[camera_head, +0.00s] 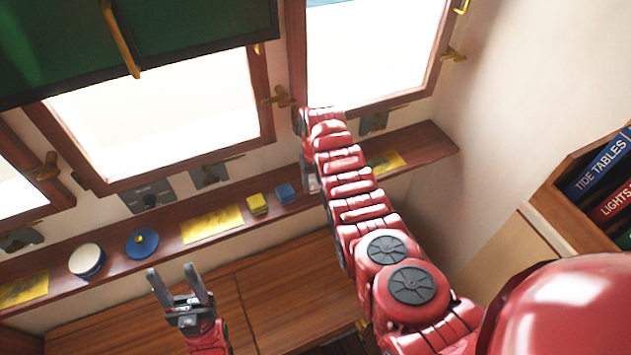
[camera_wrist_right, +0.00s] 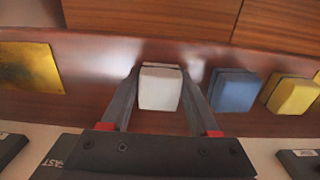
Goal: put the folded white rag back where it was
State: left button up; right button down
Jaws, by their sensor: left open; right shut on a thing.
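The folded white rag (camera_wrist_right: 160,88) is a small white block with a greyish top edge, seen in the right wrist view. My right gripper (camera_wrist_right: 160,76) is shut on it, one finger on each side. The rag is at the wooden shelf (camera_wrist_right: 110,75) under the windows; I cannot tell whether it touches the board. In the head view my right gripper (camera_head: 309,178) is mostly hidden behind my right arm, at the shelf just right of the blue folded rag (camera_head: 285,194). My left gripper (camera_head: 180,272) is open and empty, in front of the shelf.
A yellow folded rag (camera_head: 257,205) lies left of the blue one. Yellow plates (camera_head: 212,222) (camera_head: 385,162) are on the shelf. Further left are a blue disc (camera_head: 142,243) and a round white-topped thing (camera_head: 87,260). Window frames rise behind; a bookcase (camera_head: 575,200) stands at right.

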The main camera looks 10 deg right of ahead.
jog(key=shift+f+b, duration=0.25)
jog(key=shift+b, duration=0.05)
jog(key=shift+c, duration=1.5)
grip_release()
jog(key=shift+s, duration=0.15)
jog(key=shift+o, duration=0.8)
jog(key=shift+a+f, duration=0.1)
jog(key=shift+s, duration=0.1)
